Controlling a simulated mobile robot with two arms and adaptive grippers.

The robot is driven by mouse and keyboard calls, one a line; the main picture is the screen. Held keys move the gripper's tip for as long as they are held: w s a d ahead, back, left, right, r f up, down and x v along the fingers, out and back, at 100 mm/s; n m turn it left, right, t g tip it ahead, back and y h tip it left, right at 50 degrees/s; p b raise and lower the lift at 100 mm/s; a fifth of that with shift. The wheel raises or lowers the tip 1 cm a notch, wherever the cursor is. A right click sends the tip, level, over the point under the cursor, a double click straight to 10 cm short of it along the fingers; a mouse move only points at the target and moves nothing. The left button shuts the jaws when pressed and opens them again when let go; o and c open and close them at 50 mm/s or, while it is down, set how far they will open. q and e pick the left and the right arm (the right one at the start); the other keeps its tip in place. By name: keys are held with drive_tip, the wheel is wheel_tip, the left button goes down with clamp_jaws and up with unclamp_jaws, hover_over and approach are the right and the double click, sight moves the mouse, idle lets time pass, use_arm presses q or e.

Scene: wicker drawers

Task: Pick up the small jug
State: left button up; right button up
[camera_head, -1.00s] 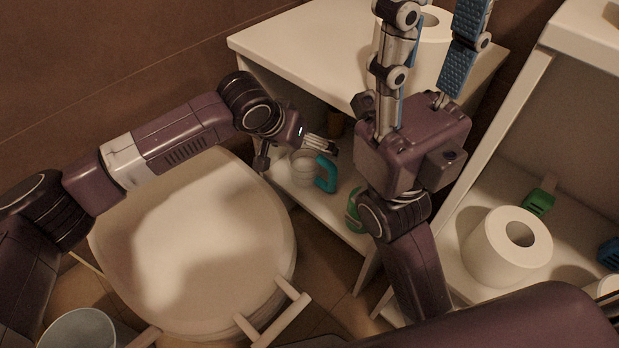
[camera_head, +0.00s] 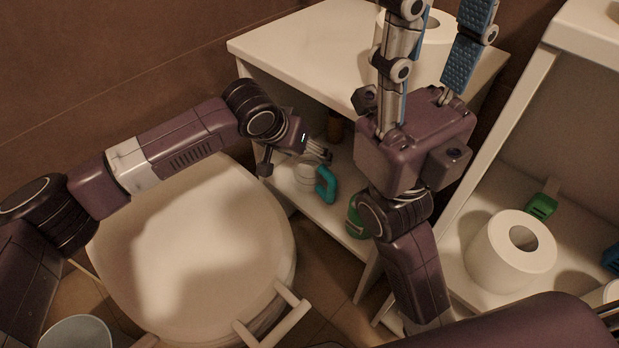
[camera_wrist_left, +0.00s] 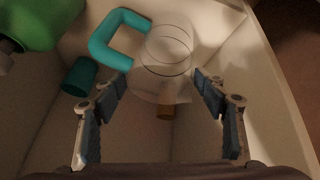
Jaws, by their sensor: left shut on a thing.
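The small jug (camera_head: 303,176) has a pale, see-through body and a teal handle (camera_head: 326,185). It is at the lower shelf of the white unit in the head view. In the left wrist view the clear jug body (camera_wrist_left: 167,48) shows beyond and between the fingers, with its handle at upper left. My left gripper (camera_head: 322,154) is shut on the jug, its fingers on either side of the body (camera_wrist_left: 160,88). I cannot tell whether the jug's base touches the shelf. My right gripper (camera_head: 435,35) is open and empty, pointing up, fingertips partly cut off.
A green bottle (camera_head: 357,217) stands near the jug, partly behind my right arm. A brown item (camera_head: 335,127) is deeper in the shelf. The white unit's top (camera_head: 300,50) overhangs the jug. A white round lid (camera_head: 190,240) lies in front; another shelf holds a paper roll (camera_head: 511,250).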

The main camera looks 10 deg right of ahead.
use_arm(q)
drive_tip(key=shift+f, duration=0.2)
drive_tip(key=c, duration=0.3)
drive_tip(key=shift+r, duration=0.15)
drive_tip(key=shift+c, duration=0.2)
